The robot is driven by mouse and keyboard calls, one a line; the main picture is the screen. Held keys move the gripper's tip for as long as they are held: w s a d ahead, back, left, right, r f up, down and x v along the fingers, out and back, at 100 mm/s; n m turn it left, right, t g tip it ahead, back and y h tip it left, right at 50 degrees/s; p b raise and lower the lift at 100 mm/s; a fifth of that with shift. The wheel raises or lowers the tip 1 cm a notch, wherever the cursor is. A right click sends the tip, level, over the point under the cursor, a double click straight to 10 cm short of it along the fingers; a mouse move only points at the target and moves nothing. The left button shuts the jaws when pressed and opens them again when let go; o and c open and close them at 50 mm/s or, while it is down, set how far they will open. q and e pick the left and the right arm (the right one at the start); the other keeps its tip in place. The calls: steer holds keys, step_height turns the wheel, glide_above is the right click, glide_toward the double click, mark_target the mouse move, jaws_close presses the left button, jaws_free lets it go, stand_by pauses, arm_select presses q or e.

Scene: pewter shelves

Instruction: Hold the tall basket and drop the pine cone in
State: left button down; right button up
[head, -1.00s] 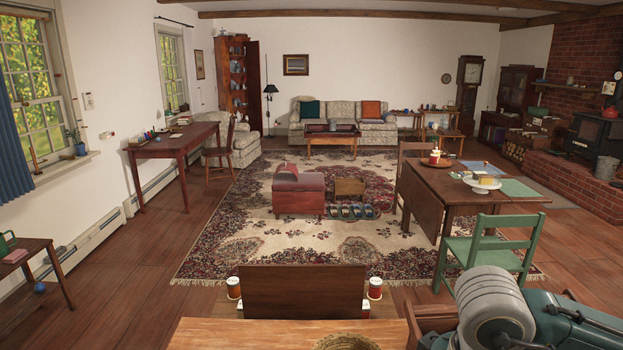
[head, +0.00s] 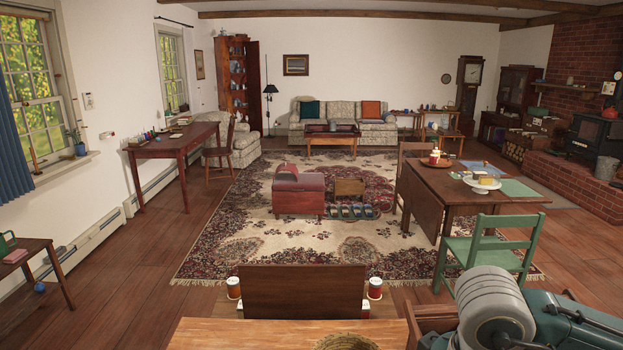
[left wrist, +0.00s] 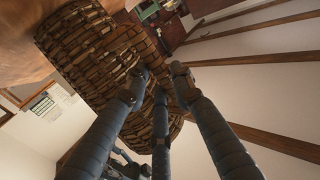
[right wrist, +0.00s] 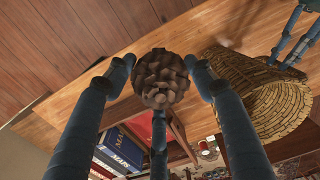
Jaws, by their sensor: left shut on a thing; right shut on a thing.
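The tall basket (head: 346,342) is woven and brown; only the top of it shows at the bottom edge of the head view. In the left wrist view the basket (left wrist: 95,60) fills the upper middle, and my left gripper (left wrist: 157,85) is shut on it. The pine cone (right wrist: 161,80) is brown and scaly. My right gripper (right wrist: 161,72) is shut around it, with fingers on both sides and one below. In the right wrist view the basket (right wrist: 270,105) is to the right of the pine cone, apart from it, with fingers of my left gripper beside it.
A wooden tabletop (head: 230,334) lies at the bottom of the head view and bears the basket. Behind it are a dark wooden panel (head: 303,292) and small tins (head: 375,288). A green chair (head: 485,245) stands at the right. Blue books (right wrist: 122,148) show below the table edge in the right wrist view.

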stand_by(0.4)
steer(key=w+a+r, duration=0.3)
steer(key=w+a, duration=0.2)
steer(key=w, duration=0.3)
steer(key=w+a+r, duration=0.3)
steer(key=w+a, duration=0.2)
steer(key=w, duration=0.3)
steer(key=shift+a+f, duration=0.2)
steer(key=shift+f, duration=2.75)
steer(key=o, duration=1)
steer(key=shift+o, duration=0.2)
steer(key=shift+r, duration=0.1)
step_height(320, 180, up, 12)
